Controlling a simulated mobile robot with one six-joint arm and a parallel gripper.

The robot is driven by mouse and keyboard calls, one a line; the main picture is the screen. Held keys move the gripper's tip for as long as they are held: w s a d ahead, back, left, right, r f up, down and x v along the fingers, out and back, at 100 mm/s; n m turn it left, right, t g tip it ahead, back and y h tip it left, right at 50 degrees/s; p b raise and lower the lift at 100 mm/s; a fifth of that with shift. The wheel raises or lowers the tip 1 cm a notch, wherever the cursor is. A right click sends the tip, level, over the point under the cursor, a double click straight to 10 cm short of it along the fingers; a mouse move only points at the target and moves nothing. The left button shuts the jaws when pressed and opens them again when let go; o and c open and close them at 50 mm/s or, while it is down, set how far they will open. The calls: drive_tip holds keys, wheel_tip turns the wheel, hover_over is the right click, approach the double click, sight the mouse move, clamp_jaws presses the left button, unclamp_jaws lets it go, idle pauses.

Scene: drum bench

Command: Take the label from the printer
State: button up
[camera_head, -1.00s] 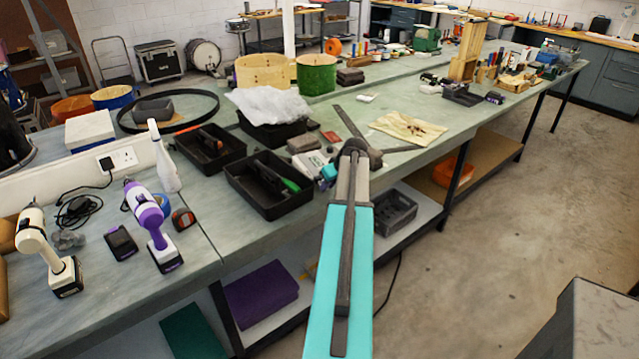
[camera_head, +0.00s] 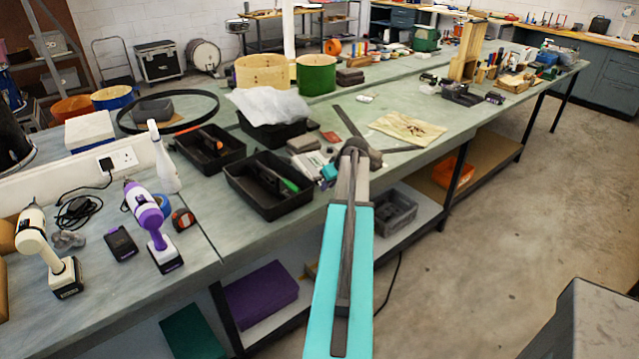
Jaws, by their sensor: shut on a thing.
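My arm (camera_head: 340,270) reaches up the middle of the view to a dark joint (camera_head: 357,150) over the front edge of the bench. A small teal piece (camera_head: 328,172), possibly part of my arm's far end, shows just left of the joint. My gripper's fingers are hidden behind the arm, so what they hold cannot be seen. A small light grey device (camera_head: 311,163), possibly the label printer, sits beside the teal piece, right of the black tray. I cannot make out a label.
Black trays with tools (camera_head: 268,186) and (camera_head: 207,150) stand left of the arm. A tan cloth (camera_head: 407,128) and dark flat bars (camera_head: 347,121) lie behind it. A purple drill (camera_head: 150,222) and a spray bottle (camera_head: 163,158) stand at left. Open floor lies right of the bench.

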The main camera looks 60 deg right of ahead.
drive_tip(key=shift+r+p, duration=0.4)
drive_tip(key=shift+r, duration=0.65)
idle(0.5)
drive_tip(key=shift+r+p, duration=0.9)
drive_tip(key=shift+r, duration=1.4)
